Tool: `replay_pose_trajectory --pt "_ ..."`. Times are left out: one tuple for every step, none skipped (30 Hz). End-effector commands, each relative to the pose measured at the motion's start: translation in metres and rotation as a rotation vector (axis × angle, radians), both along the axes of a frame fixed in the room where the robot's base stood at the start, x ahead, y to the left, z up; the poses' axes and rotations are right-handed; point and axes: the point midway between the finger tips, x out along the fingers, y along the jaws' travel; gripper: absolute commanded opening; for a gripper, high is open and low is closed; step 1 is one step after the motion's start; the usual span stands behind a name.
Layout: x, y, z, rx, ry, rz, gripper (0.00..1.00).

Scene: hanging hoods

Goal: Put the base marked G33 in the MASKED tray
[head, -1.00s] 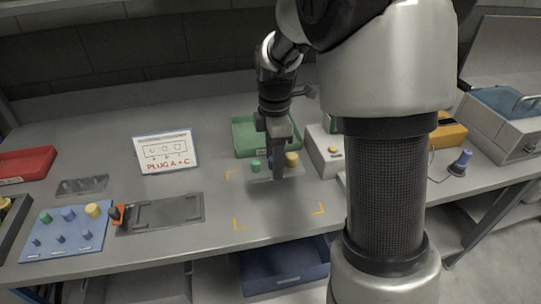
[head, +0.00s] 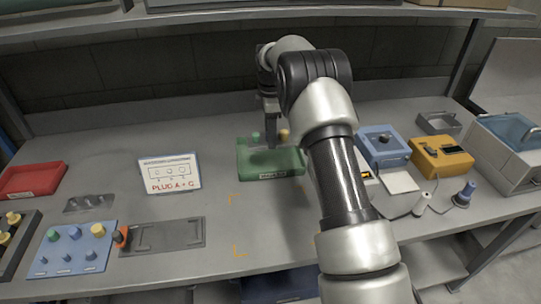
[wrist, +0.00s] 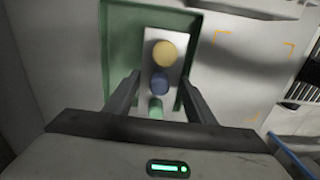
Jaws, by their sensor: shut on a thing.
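My gripper (head: 271,143) is shut on a pale grey base (wrist: 178,62) and holds it by its long sides. The base carries a yellow plug (wrist: 164,53), a blue plug (wrist: 158,83) and a green plug (wrist: 155,105) in a row. Base and gripper are over the green tray (head: 290,171), whose floor shows around the base in the wrist view (wrist: 120,60). I cannot tell whether the base touches the tray floor. The tray's front label and the base's marking are too small to read.
An orange-cornered area (head: 272,222) in front of the tray is empty. A blue plug board (head: 72,248), grey fixture (head: 165,237) and red tray (head: 33,180) are left. Blue (head: 381,146) and yellow (head: 440,156) boxes stand right.

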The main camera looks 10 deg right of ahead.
Motion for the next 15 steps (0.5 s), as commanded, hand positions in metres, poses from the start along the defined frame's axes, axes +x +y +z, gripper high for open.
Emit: replay_pose_trajectory --pt "0.0 0.0 -0.01 0.0 0.004 0.0 0.1" --pt "0.0 0.0 -0.016 0.0 0.004 0.0 0.1" --pt "0.0 0.0 -0.023 0.0 0.002 0.0 0.1" --pt "0.0 0.0 -0.029 -0.001 0.003 0.001 0.1" --pt "0.0 0.0 -0.034 -0.001 0.002 0.001 0.1" --pt "0.0 0.0 -0.04 -0.001 0.002 0.001 0.1" --pt "0.0 0.0 -0.043 -0.001 0.002 0.001 0.1" --pt "0.0 0.0 -0.046 -0.001 0.001 0.001 0.1" --pt "0.0 0.0 -0.05 -0.001 -0.001 0.001 0.1" --pt "0.0 0.0 -0.051 0.0 -0.001 0.001 0.1" --pt "0.0 0.0 -0.053 0.0 -0.001 0.001 0.1" --pt "0.0 0.0 -0.055 0.0 0.0 0.001 0.1" --pt "0.0 0.0 -0.057 0.0 0.0 0.001 0.1" --pt "0.0 0.0 -0.06 0.0 0.001 0.001 0.1" --pt "0.0 0.0 -0.065 0.0 0.001 0.0 0.1"
